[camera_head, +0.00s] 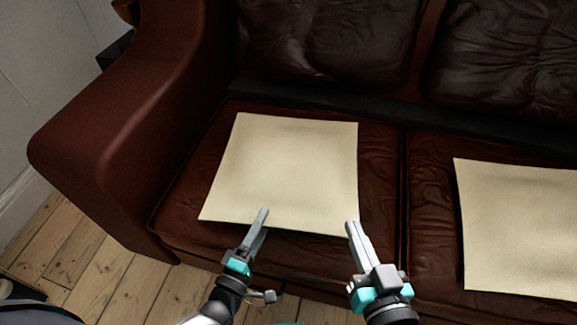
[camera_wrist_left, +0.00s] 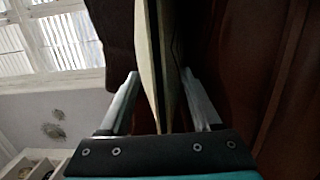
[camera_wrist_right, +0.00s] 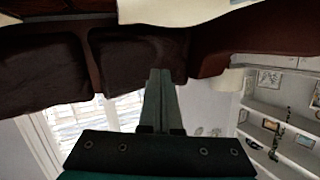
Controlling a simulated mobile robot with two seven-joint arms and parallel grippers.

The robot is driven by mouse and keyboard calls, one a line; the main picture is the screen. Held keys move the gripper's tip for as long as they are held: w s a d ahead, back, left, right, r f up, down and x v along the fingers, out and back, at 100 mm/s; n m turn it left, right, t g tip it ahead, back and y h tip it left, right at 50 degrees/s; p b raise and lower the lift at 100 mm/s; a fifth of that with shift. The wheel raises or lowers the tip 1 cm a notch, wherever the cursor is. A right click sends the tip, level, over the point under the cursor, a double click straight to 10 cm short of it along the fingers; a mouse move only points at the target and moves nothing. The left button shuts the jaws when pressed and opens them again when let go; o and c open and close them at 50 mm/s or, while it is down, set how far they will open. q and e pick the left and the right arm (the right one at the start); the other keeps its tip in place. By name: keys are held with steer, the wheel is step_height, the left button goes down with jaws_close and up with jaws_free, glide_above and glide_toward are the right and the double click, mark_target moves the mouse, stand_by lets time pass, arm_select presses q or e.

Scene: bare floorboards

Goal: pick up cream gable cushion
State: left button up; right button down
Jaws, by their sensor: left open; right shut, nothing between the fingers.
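A flat, square cream cushion (camera_head: 287,165) lies on the left seat of the dark red leather sofa. A second, similar cream cushion (camera_head: 520,225) lies on the right seat, cut off by the picture edge. My left gripper (camera_head: 264,212) is at the front edge of the left cushion. In the left wrist view the fingers (camera_wrist_left: 159,74) are open, with the pale thin edge of a cushion (camera_wrist_left: 146,50) between them, not clamped. My right gripper (camera_head: 350,225) is shut and empty near that cushion's front right corner. In the right wrist view its fingers (camera_wrist_right: 160,75) are together, with a cream cushion (camera_wrist_right: 175,10) beyond.
The sofa's rounded armrest (camera_head: 115,130) rises left of the left cushion. Dark back cushions (camera_head: 325,40) stand behind the seats. Bare floorboards (camera_head: 110,275) lie in front at the left. Shelves (camera_wrist_right: 285,125) and a window show in the right wrist view.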

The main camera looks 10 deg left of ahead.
mark_target(271, 206)
arm_select(q)
steer(key=shift+w+d+b, duration=0.2)
steer(key=shift+w+b, duration=0.1)
steer(key=shift+w, duration=0.75)
steer(key=shift+w+d, duration=0.15)
steer(key=shift+w, duration=0.65)
arm_select(e)
steer(key=shift+s+a+r+m+t, duration=0.35)
steer(key=shift+s+r+t, duration=0.2)
steer(key=shift+t, duration=0.45)
arm_select(q)
jaws_close()
arm_select(e)
steer(key=shift+w, duration=0.1)
arm_select(q)
steer(key=shift+r, duration=0.15)
